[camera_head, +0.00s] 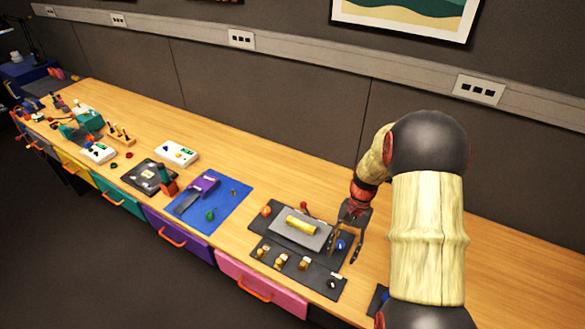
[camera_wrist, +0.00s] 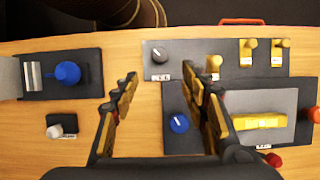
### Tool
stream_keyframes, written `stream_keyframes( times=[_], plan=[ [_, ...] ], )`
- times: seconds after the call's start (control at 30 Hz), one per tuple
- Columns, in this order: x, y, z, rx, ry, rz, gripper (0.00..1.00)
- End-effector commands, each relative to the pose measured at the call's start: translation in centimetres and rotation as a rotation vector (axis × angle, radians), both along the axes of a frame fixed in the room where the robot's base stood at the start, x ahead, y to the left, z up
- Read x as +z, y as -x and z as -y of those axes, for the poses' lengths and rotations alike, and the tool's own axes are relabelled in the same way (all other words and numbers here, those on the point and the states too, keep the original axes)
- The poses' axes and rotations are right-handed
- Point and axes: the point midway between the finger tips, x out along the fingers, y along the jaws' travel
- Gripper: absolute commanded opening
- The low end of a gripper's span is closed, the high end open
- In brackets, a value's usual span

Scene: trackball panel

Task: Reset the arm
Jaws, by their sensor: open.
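My gripper (camera_head: 342,259) is open and empty, with its fingers pointing down above the right end of the dark control panel (camera_head: 263,247). In the wrist view, the two fingers (camera_wrist: 172,78) stand apart over the wood and the panel's edge. A blue knob (camera_wrist: 179,123) lies below and between them, and it also shows in the head view (camera_head: 341,244). A black knob (camera_wrist: 159,55) sits on the neighbouring panel strip. I cannot tell any contact between the fingers and the panel.
The panel carries a yellow bar (camera_head: 300,225) on a grey plate, an orange ball (camera_head: 266,211) and yellow switches (camera_head: 281,260). Another dark panel with a blue knob (camera_wrist: 67,73) lies to the left in the wrist view. A blue mat (camera_head: 233,212) lies farther along the wooden bench (camera_head: 225,150).

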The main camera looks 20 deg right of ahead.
Motion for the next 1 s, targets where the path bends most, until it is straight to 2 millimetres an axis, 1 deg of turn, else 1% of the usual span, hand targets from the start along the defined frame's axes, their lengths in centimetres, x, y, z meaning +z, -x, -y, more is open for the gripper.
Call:
stream_keyframes(
  times=[0.2, 0.27, 0.33, 0.37, 0.4, 0.47, 0.67, 0.8, 1.0],
  plan=[
    [-0.1, -0.1, 0.1, 0.032, -0.001, 0.014, 0.45],
    [-0.6, 1.1, -0.3, 0.066, -0.012, 0.004, 0.45],
    [-0.4, 2.5, -0.7, 0.105, -0.015, 0.002, 0.45],
    [0.2, 2.9, -0.8, 0.123, -0.010, 0.010, 0.45],
    [1.3, 3.3, -1.1, 0.152, 0.003, 0.027, 0.45],
    [2.8, 3.7, -1.6, 0.197, 0.021, 0.053, 0.45],
    [8.0, 4.6, -4.2, 0.353, 0.099, 0.159, 0.45],
    [12.0, 5.6, -6.8, 0.479, 0.171, 0.259, 0.45],
    [16.7, 7.6, -10.7, 0.641, 0.275, 0.421, 0.45]
  ],
)
